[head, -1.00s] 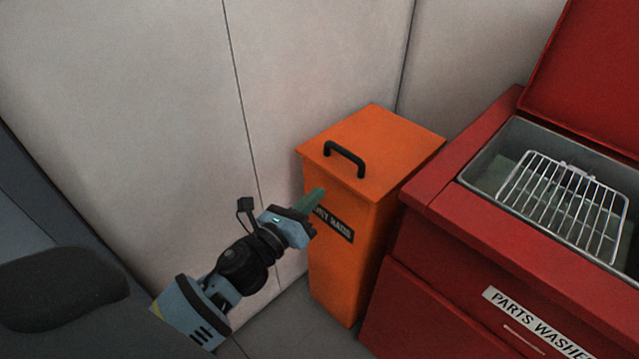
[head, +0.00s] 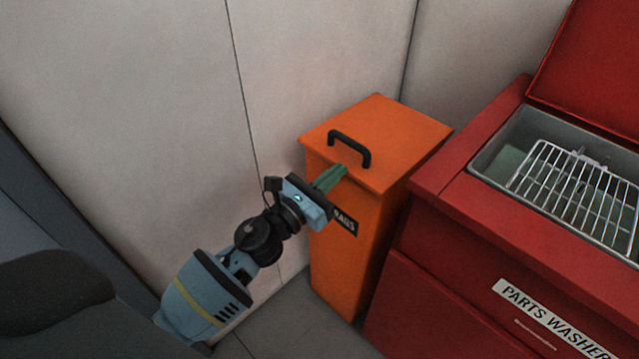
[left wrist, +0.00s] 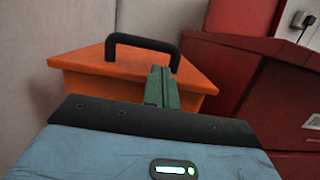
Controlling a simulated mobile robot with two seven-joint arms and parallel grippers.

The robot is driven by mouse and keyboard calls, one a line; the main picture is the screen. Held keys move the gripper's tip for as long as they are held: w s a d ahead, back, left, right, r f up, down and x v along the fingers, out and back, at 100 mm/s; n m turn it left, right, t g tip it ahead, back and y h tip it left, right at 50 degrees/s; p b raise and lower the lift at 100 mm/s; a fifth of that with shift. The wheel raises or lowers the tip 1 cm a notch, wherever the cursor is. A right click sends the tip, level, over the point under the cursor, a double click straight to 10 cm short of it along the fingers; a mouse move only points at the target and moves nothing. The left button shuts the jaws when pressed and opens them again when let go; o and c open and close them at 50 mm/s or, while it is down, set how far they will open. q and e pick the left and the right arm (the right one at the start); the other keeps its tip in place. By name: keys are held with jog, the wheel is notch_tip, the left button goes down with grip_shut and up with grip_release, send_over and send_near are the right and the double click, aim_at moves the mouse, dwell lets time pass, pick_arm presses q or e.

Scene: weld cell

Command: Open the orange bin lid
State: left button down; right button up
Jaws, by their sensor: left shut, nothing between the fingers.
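The orange bin (head: 345,275) stands against the wall with its orange lid (head: 392,138) down. A black bar handle (head: 350,146) rises from the lid near its front edge. My left gripper (head: 341,173) is shut and empty, its green fingers just in front of the handle, over the front edge of the lid. In the left wrist view the fingers (left wrist: 160,85) point toward the handle (left wrist: 143,42) and overlap its right part; I cannot tell whether they touch it or the lid (left wrist: 90,70). The gripper hides part of the bin's label. My right gripper is not in view.
A red parts washer (head: 440,240) stands close on the bin's right, with its lid raised and a wire rack (head: 570,190) in its basin. Pale wall panels (head: 320,50) are behind and left of the bin.

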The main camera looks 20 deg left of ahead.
aim_at(345, 163)
pick_arm(q)
jog(key=shift+x, duration=1.8)
jog(key=shift+a+r, duration=0.1)
